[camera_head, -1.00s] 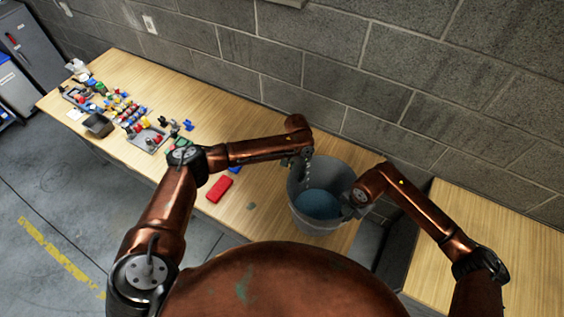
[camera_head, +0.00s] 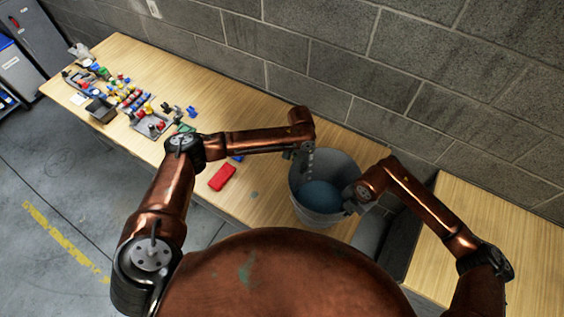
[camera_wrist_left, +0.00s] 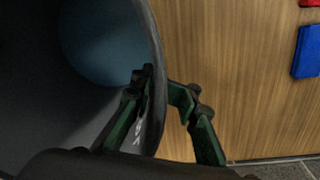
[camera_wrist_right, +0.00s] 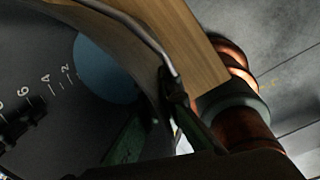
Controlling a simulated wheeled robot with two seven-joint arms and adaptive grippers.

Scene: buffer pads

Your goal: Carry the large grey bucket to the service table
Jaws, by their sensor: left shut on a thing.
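The large grey bucket (camera_head: 334,163) is at the right end of the long wooden table (camera_head: 265,160); I cannot tell whether it rests on the table or hangs just above it. A blue surface (camera_head: 320,197) shows inside it. My left gripper (camera_head: 303,155) is shut on the bucket's left wall, one finger inside and one outside, as the left wrist view (camera_wrist_left: 165,95) shows. My right gripper (camera_head: 352,200) is at the right side of the rim, its fingers around the wall in the right wrist view (camera_wrist_right: 158,115); its grip is partly hidden.
A second wooden table (camera_head: 500,225) stands at the right, beyond a dark gap. A red block (camera_head: 222,177) lies left of the bucket. Several coloured parts and trays (camera_head: 130,100) fill the table's far left. A block wall (camera_head: 340,70) runs behind.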

